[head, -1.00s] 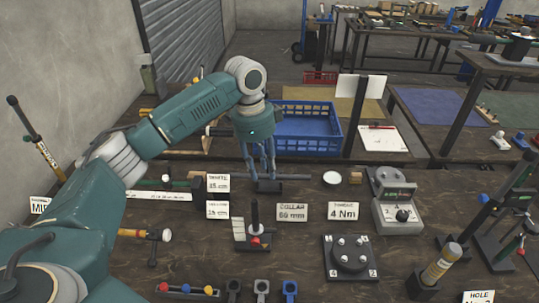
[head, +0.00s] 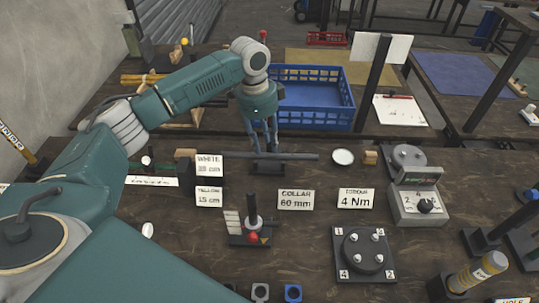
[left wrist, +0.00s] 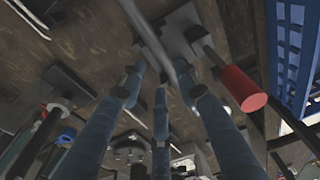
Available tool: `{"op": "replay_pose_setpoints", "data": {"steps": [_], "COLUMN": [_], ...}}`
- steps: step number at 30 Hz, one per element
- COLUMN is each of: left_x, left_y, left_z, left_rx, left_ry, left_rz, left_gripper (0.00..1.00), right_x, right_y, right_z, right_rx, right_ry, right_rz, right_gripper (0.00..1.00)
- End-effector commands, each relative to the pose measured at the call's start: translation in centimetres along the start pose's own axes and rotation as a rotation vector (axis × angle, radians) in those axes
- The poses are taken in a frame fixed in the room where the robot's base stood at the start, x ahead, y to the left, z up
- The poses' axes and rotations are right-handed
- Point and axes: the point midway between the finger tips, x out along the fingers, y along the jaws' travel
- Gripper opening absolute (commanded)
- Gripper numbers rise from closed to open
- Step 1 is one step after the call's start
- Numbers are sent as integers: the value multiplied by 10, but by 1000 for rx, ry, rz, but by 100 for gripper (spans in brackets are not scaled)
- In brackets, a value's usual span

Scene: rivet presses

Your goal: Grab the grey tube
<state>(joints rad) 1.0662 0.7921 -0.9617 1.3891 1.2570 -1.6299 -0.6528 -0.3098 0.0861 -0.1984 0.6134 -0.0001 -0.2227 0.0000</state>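The grey tube (head: 300,156) lies level across a dark stand (head: 268,168) at the back of the dark work table. My left gripper (head: 270,148) points down over the tube's middle. Its slim fingers reach down to about the tube's height. In the left wrist view the tube (left wrist: 147,36) runs slanting past the fingertips (left wrist: 160,82), which stand apart. The gripper looks open; I cannot tell whether a finger touches the tube. My right gripper is not in view.
A blue crate (head: 310,122) stands behind the gripper. A white disc (head: 343,157) and a small wooden block (head: 370,157) are right of the tube. Label cards, including the collar card (head: 296,200), stand in front. A red cylinder (left wrist: 240,90) shows in the left wrist view.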

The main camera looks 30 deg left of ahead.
Motion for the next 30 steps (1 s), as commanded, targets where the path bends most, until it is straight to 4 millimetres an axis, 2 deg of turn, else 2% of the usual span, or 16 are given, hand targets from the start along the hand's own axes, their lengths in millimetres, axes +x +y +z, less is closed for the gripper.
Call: {"op": "replay_pose_setpoints", "data": {"steps": [9, 13, 19, 20, 24, 30], "left_x": [42, 50, 51, 51, 51, 51], "left_y": [-1, -1, -1, -1, -1, -1], "left_z": [-2, -2, -2, -2, -2, -3], "left_rx": [0, 1, 1, 1, 1, 1], "left_ry": [-1, -1, 0, 0, 0, 1], "left_rz": [3, 0, 0, 0, 0, -1], "left_gripper": [32, 32, 32, 28, 0, 0], "right_x": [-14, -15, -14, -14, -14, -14], "right_y": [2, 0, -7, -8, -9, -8], "right_z": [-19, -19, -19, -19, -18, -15], "right_rx": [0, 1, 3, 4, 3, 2], "right_ry": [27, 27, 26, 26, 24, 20], "right_rz": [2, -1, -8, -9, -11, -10], "right_gripper": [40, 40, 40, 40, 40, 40]}}
